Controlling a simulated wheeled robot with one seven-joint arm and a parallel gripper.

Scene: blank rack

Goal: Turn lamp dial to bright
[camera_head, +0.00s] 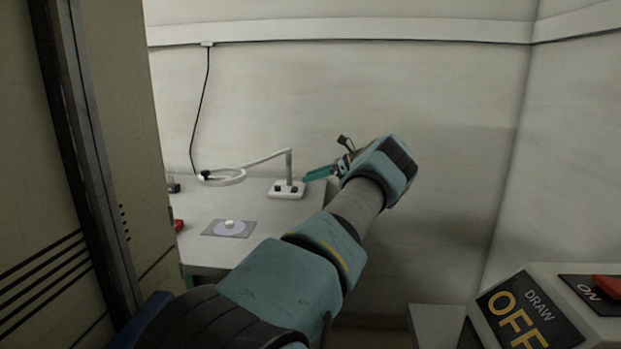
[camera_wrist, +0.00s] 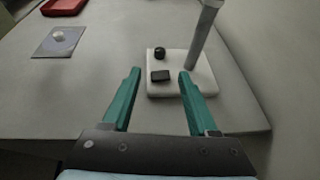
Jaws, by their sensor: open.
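The lamp (camera_head: 287,188) stands at the right end of the table, with a white base, an upright post and a ring head (camera_head: 222,177) reaching left. In the wrist view its white base (camera_wrist: 182,88) carries a round black dial (camera_wrist: 159,53) and a rectangular black switch (camera_wrist: 161,76). My gripper (camera_wrist: 158,78) is open and empty, with teal fingers. In the wrist view the fingertips lie on either side of the switch in the picture, with the dial beyond them. In the head view my gripper (camera_head: 318,173) is just right of the lamp post. I cannot tell its exact height above the base.
The table (camera_head: 200,200) bears a grey plate with a white knob (camera_head: 230,226) and a red tray (camera_wrist: 62,7). A panel marked OFF (camera_head: 518,312) is at the lower right. The wall is close behind the table.

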